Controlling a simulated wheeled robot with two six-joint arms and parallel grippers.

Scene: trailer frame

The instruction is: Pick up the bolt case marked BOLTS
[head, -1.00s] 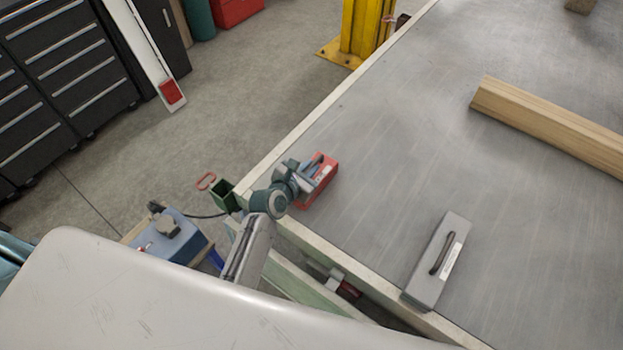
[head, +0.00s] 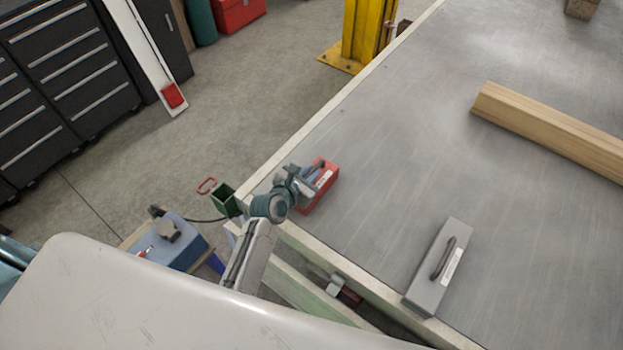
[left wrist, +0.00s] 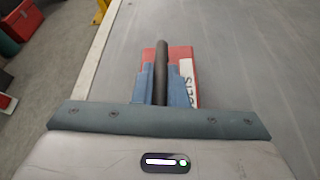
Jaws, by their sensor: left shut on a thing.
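The red bolt case (head: 325,180) stands on the grey trailer deck near its corner. In the left wrist view the red case (left wrist: 181,54) shows a dark handle bar along its top and a white label (left wrist: 188,84) whose visible letters end in "LTS". My left gripper (head: 309,177) is over the case. In the left wrist view its blue fingers (left wrist: 161,84) are shut on the dark handle, one on each side. The gripper hides part of the case. I cannot tell whether the case is clear of the deck. My right gripper is not in view.
A grey case (head: 430,283) with a dark handle and white label lies on the deck at the front right. A wooden beam (head: 550,130) lies farther right. A pale rail (head: 345,88) edges the deck. A blue box (head: 170,243) stands off the deck at left.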

